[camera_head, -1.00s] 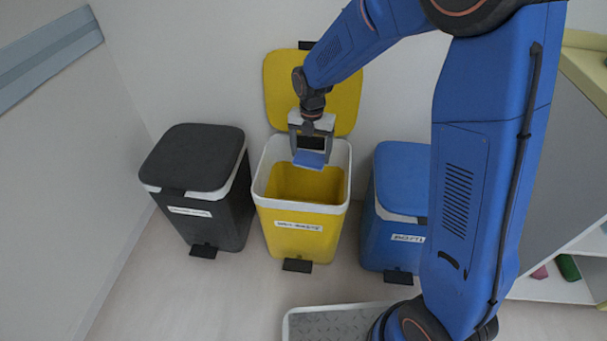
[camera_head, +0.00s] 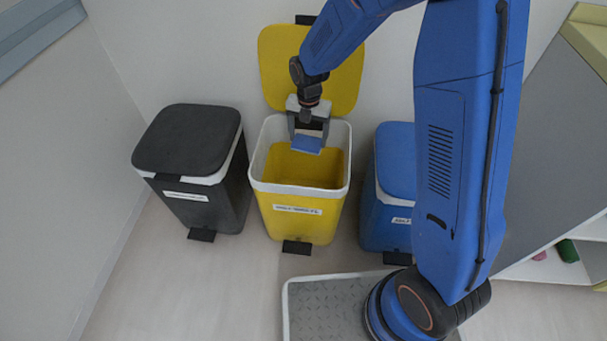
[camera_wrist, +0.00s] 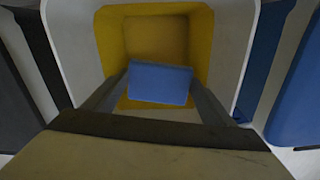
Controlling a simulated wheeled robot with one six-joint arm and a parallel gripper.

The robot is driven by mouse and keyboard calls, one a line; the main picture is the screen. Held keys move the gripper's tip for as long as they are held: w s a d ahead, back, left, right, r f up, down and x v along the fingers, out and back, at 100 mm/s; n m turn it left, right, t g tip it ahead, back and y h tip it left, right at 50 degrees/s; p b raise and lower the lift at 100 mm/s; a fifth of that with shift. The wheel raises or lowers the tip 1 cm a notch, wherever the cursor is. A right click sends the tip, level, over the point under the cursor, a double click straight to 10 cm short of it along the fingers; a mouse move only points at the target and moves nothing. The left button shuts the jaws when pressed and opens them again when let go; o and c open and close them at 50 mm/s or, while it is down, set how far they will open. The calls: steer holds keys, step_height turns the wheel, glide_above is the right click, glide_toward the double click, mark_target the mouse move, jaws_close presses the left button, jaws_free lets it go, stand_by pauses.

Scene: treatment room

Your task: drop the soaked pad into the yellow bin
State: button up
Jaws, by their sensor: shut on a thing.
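The yellow bin (camera_head: 301,215) stands against the wall with its yellow lid (camera_head: 340,80) raised behind it and a white rim around its opening. My gripper (camera_head: 307,138) points down over the opening and is shut on the blue pad (camera_head: 307,145). In the wrist view the pad (camera_wrist: 160,83) sits between the two fingers, with the yellow inside of the bin below and around it. The pad's exact height against the rim is hard to tell.
A black bin (camera_head: 190,145) with its lid shut stands to the left. A blue bin (camera_head: 388,215) with its lid shut stands to the right, partly hidden by my arm. A grey shelf unit (camera_head: 550,150) is at the far right. Open floor (camera_head: 200,300) lies in front.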

steer(key=shift+f, duration=0.15)
steer(key=o, duration=1.2)
steer(key=shift+r, duration=8.7)
